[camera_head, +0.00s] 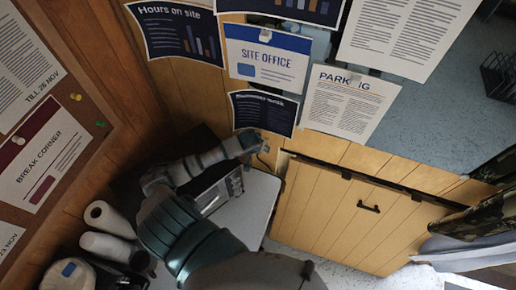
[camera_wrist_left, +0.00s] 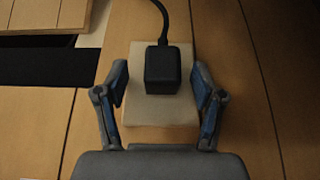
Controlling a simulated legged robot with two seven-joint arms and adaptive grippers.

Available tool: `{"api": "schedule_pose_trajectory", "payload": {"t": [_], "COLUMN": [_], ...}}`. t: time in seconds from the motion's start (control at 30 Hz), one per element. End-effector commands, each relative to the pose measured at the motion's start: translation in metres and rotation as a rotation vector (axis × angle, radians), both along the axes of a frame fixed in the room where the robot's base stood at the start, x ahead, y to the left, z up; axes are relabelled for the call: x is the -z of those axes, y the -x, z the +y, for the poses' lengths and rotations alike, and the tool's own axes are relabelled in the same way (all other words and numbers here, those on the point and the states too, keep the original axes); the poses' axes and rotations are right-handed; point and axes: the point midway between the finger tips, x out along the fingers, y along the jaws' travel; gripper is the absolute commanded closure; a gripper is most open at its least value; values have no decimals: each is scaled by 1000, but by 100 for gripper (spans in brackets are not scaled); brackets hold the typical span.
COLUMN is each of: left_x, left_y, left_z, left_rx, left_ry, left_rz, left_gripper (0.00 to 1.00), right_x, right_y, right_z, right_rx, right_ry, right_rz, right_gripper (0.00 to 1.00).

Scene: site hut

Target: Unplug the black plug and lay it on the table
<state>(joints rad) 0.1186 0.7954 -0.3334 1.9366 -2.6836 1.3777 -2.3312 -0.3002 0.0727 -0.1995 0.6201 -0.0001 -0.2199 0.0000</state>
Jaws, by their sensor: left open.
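The black plug (camera_wrist_left: 163,72) sits on a beige socket plate (camera_wrist_left: 158,112) on the wooden wall in the left wrist view. Its black cord runs up and away from its top. My left gripper (camera_wrist_left: 161,82) is open, with one finger on each side of the plug and a gap visible on both sides. In the head view my left gripper (camera_head: 254,143) is at the wall below the posted sheets, and I cannot make out the plug there. The white table (camera_head: 251,212) stands below it. My right gripper is not in view.
A grey appliance (camera_head: 220,189) stands on the table beside my left arm. White paper rolls (camera_head: 106,219) are at the left. A wooden cabinet door (camera_head: 345,212) with a dark handle is right of the table. The table's right part looks clear.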

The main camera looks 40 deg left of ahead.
Motion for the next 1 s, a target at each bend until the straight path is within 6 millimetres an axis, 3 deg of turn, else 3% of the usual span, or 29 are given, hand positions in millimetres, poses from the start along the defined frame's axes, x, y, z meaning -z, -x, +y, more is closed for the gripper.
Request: {"api": "schedule_pose_trajectory", "payload": {"t": [0.3,0.5,0.6,1.0], "left_x": [0,0,0,0], "left_y": [0,-1,-1,8], "left_z": [-1,-1,-1,-3], "left_rx": [-2,-2,-2,0], "left_ry": [1,1,1,-1], "left_rz": [0,0,-1,-1], "left_gripper": [31,81,100,100], "right_x": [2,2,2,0], "right_y": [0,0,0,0], "right_z": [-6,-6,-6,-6], "right_rx": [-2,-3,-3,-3], "right_ry": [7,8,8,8], "right_rz": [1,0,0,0], "right_gripper": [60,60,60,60]}}
